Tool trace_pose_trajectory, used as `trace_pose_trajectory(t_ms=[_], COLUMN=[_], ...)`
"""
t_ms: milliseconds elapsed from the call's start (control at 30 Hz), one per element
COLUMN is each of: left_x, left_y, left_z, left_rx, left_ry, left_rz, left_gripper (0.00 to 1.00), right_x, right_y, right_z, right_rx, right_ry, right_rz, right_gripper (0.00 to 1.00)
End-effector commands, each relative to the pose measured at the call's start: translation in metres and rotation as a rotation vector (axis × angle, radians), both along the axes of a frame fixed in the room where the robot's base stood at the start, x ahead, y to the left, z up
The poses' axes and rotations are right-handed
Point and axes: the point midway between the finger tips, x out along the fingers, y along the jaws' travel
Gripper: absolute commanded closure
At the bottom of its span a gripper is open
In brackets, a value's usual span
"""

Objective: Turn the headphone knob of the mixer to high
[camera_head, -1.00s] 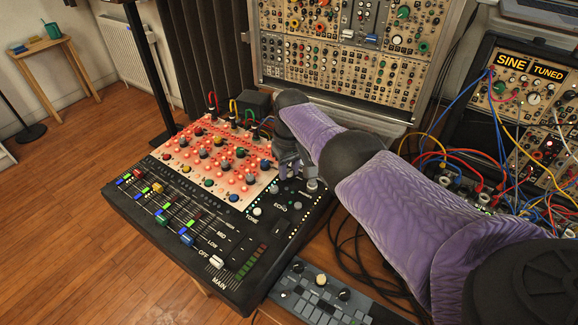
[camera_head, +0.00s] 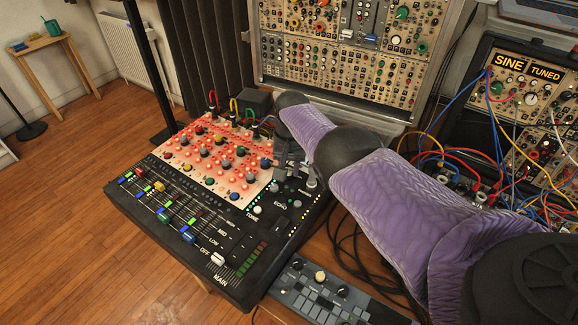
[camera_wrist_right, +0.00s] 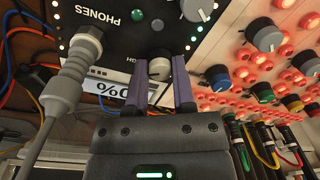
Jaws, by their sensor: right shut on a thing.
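The mixer (camera_head: 185,262) is a black desk with a red-lit panel, standing on the left half of the head view. In the right wrist view its top (camera_wrist_right: 115,38) shows upside down, with the word PHONES. The headphone knob (camera_wrist_right: 157,69) is pale grey and round, near partly hidden lettering ending in "GH". My right gripper (camera_wrist_right: 161,82) has its two purple fingers on either side of this knob and is shut on it. In the head view the right gripper (camera_head: 284,160) is at the mixer's back right, and the knob is hidden there. My left gripper is not in view.
A grey plug with cable (camera_wrist_right: 82,55) stands close beside the gripper. Silver knobs (camera_wrist_right: 262,34) and coloured knobs lie on the other side. Patch cables (camera_head: 450,165) hang to the right.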

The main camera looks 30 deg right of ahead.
Motion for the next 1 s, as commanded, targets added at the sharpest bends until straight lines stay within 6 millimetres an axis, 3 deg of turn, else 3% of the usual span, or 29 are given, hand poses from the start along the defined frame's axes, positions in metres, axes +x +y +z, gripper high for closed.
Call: trace_pose_trajectory(t_ms=[467,500,633,1000], left_x=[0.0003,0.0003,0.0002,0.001], left_y=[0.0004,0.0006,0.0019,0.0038], left_z=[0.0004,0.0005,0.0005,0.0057], left_rx=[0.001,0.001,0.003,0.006], left_ry=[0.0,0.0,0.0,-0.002], left_rz=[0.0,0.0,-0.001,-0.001], left_gripper=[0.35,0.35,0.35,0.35], right_x=[0.0022,0.0022,0.0015,0.0007], right_y=[-0.0006,-0.0006,-0.0005,-0.0003], right_z=[0.0026,0.0026,0.0018,0.0075], right_rx=[-0.001,-0.001,-0.001,0.0], right_ry=[-0.01,-0.01,-0.006,-0.003], right_rz=[-0.011,-0.011,-0.011,-0.01], right_gripper=[1.0,0.63,0.35,0.33])
